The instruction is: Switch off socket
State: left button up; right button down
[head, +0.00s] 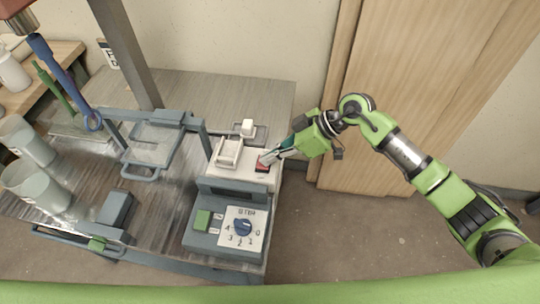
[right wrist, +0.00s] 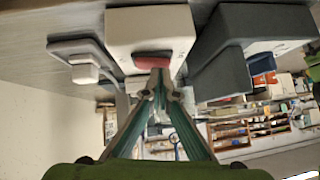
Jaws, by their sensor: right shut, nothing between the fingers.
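The socket is a white box (head: 224,176) on the right part of the metal table, with a white plug-like block (head: 229,151) on top. Its red switch (head: 262,167) is at the right side of the box. My right gripper (head: 265,159) is shut and empty, with its fingertips at the red switch. In the right wrist view the shut fingertips (right wrist: 156,76) are right at the red switch (right wrist: 152,60), seemingly touching it. The fingers partly cover the switch, and I cannot tell which way it is tilted. My left gripper is not in view.
A grey control box with a dial (head: 243,227) and green button (head: 202,219) stands in front of the socket. A grey plate with a white block (head: 248,127) lies behind it. Buckets (head: 36,187) stand at the left. A wooden door (head: 410,70) is at the right.

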jog(key=shift+s+f+t+p, duration=0.1)
jog(key=shift+s+t+p, duration=0.25)
jog(key=shift+p, duration=0.7)
jog(key=shift+f, duration=0.3)
jog(key=shift+w+d, duration=0.1)
jog(key=shift+w, duration=0.05)
